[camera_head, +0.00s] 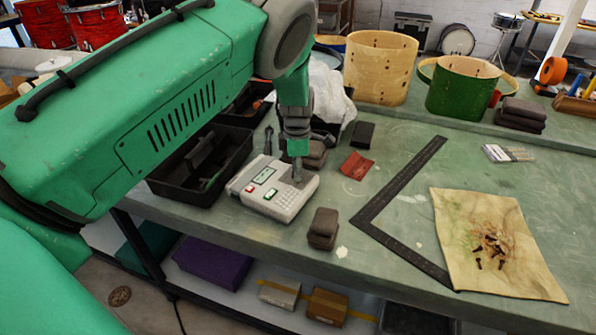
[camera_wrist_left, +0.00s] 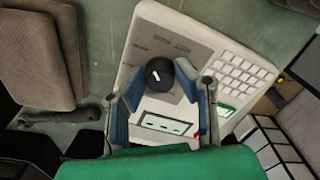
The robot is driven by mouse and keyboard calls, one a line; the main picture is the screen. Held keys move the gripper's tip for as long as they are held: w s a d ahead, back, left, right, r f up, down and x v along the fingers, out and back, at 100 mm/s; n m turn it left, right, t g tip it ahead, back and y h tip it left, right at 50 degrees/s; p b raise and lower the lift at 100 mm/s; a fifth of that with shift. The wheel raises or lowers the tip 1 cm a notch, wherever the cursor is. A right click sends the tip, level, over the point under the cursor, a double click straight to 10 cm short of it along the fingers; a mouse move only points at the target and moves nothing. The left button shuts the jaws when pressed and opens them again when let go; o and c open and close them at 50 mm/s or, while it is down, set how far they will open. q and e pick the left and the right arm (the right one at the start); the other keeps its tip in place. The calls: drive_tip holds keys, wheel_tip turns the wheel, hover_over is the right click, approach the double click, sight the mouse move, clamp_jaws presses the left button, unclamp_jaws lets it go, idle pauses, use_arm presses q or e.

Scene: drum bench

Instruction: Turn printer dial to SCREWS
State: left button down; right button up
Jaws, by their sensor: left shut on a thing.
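The label printer (camera_head: 275,190) is a pale grey box on the green bench, with a small screen, a green key and a red key. Its dial (camera_wrist_left: 159,74) is a round black knob with a white pointer mark, in the wrist view. The mark tilts slightly left of straight up in that view. Faint labels stand around the dial, too blurred to read. My left gripper (camera_head: 297,178) reaches down onto the printer's right part and hides the dial in the head view. Its fingers (camera_wrist_left: 162,80) are shut on the dial from both sides. My right gripper is not in view.
A black tool tray (camera_head: 205,180) stands left of the printer. Brown pads (camera_head: 323,228) and a red sheet (camera_head: 356,165) lie to its right. A black square (camera_head: 385,195) and a stained cloth with screws (camera_head: 465,215) lie farther right. Drum shells stand behind.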

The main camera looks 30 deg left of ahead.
use_arm(q)
drive_tip(key=shift+n, duration=1.1)
drive_tip(key=shift+s, duration=0.1)
drive_tip(key=c, duration=1.3)
unclamp_jaws()
drive_tip(key=shift+o, duration=0.2)
drive_tip(key=shift+r, duration=0.25)
wheel_tip(320, 180, up, 11)
drive_tip(key=shift+r, duration=0.2)
